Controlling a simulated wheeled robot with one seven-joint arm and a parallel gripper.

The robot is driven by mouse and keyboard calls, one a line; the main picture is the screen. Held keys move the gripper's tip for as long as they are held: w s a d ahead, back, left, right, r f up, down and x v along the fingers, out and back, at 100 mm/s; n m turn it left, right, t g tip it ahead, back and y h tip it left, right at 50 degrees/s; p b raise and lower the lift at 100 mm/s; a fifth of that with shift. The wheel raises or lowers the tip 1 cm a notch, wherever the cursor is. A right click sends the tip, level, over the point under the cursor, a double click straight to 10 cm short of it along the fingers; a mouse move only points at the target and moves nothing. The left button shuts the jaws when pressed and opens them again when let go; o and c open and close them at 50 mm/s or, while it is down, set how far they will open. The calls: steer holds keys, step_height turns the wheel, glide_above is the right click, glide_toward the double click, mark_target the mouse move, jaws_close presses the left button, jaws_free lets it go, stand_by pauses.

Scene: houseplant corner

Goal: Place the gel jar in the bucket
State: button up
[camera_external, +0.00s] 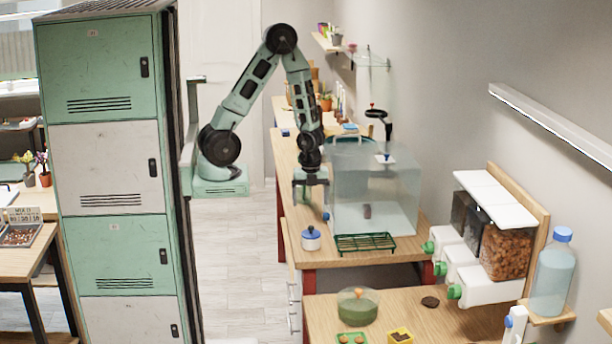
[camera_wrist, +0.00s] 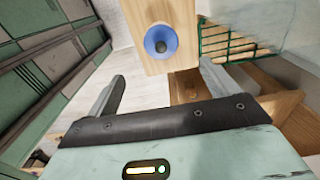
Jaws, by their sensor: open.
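The gel jar is most likely the small white jar with a blue lid and knob (camera_external: 311,238), standing upright on the wooden bench near its left edge. In the wrist view its round blue lid (camera_wrist: 161,39) shows from above, ahead of and between the fingers. My gripper (camera_external: 310,194) is open and empty, pointing down above the bench and higher than the jar. Both fingers (camera_wrist: 160,82) are spread wide in the wrist view and apart from the jar. A teal rim (camera_external: 348,139) behind the clear tank may be the bucket; most of it is hidden.
A large clear tank (camera_external: 375,195) stands just right of my gripper. A green wire rack (camera_external: 365,243) lies right of the jar. A lower table in front holds a green round container (camera_external: 357,306). Green and white lockers (camera_external: 105,165) stand left, across open floor.

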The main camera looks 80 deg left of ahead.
mark_target(310, 227)
step_height(310, 227, down, 10)
steer(key=b, duration=0.3)
steer(key=shift+r, duration=0.15)
steer(key=shift+w+f, duration=0.1)
steer(key=shift+f, duration=2.8)
jaws_close()
steer(key=shift+r, duration=0.1)
step_height(310, 227, up, 10)
steer(key=shift+f+p, duration=0.1)
steer(key=shift+p, duration=0.8)
